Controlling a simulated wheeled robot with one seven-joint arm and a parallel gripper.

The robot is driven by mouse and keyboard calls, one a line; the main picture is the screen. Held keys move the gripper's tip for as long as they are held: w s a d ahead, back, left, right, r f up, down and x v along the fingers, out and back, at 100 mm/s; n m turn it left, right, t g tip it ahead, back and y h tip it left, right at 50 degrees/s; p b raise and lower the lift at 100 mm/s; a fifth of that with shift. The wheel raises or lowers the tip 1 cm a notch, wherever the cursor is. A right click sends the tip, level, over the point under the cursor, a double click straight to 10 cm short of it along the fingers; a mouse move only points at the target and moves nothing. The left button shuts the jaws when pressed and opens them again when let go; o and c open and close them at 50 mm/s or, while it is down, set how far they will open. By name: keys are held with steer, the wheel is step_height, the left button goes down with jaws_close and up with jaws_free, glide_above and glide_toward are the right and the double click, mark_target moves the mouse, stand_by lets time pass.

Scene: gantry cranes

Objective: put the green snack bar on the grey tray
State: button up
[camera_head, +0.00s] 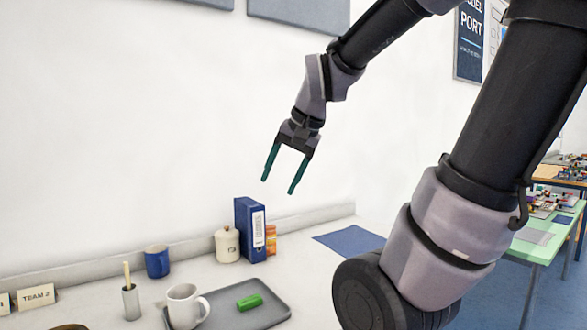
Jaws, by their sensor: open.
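The green snack bar (249,302) lies on the grey tray (272,313), right of a white mug (186,305) that also stands on the tray. The tray is on a pale table at the lower middle of the view, its near part cut off by the frame. My gripper (279,186) is open and empty. It hangs in the air well above the table, fingers pointing down, apart from the snack bar and tray.
Behind the tray stand a blue mug (157,261), a cream jar (227,245), a blue binder (250,229) and an orange box (271,240). A small cup (131,302) with a stick is at left, near name cards (36,298). A blue mat (350,241) lies at right.

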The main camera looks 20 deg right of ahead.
steer(key=s+r+n, duration=0.1)
steer(key=s+r+t, duration=0.1)
steer(key=s, duration=0.1)
steer(key=s+n, duration=0.1)
steer(key=s, duration=0.1)
steer(key=shift+s+d+r+n+t+h, duration=0.1)
steer(key=shift+d+r+n+t+h, duration=0.2)
steer(key=shift+d+r+t, duration=0.1)
stand_by(0.9)
